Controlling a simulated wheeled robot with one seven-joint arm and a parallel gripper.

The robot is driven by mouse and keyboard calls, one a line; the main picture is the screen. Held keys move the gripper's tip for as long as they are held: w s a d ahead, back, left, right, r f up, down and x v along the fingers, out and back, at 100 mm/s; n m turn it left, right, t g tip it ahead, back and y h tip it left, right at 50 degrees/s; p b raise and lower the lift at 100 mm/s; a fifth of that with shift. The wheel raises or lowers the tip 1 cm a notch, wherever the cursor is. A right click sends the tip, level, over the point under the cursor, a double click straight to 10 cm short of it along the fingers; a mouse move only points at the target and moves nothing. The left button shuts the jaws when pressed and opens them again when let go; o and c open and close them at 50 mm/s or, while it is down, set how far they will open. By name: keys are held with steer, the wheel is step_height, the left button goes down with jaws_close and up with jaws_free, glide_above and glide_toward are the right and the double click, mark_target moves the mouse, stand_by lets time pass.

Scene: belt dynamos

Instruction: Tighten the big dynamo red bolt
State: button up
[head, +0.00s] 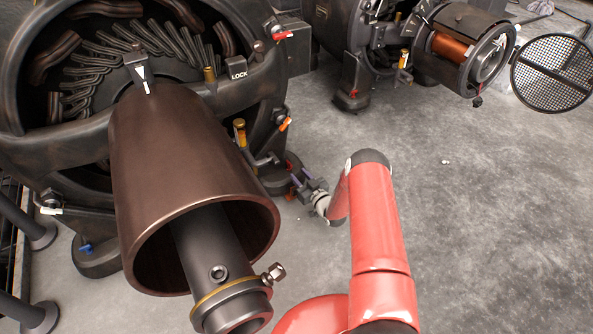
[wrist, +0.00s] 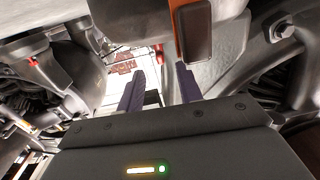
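The big dynamo (head: 70,105) fills the left of the head view. A red part (head: 291,164), perhaps the red bolt, shows at its right foot, partly hidden by my gripper. My gripper (head: 300,180) is low beside that foot, small in the head view. In the wrist view my gripper (wrist: 160,82) has its two purple fingers apart with nothing seen between them. A small red part (wrist: 33,62) shows at the left there; I cannot tell whether it is the bolt.
An orange-tipped lever (head: 286,124) sits above my gripper; an orange, dark-ended piece (wrist: 192,35) looms close above the fingers in the wrist view. The big brown cone (head: 180,170) juts forward. A second dynamo (head: 350,40) stands behind. The grey floor (head: 490,210) at right is clear.

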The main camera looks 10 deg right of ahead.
mark_target(292, 167)
steer(key=shift+b+x, duration=0.45)
steer(key=shift+x, duration=2.35)
jaws_close()
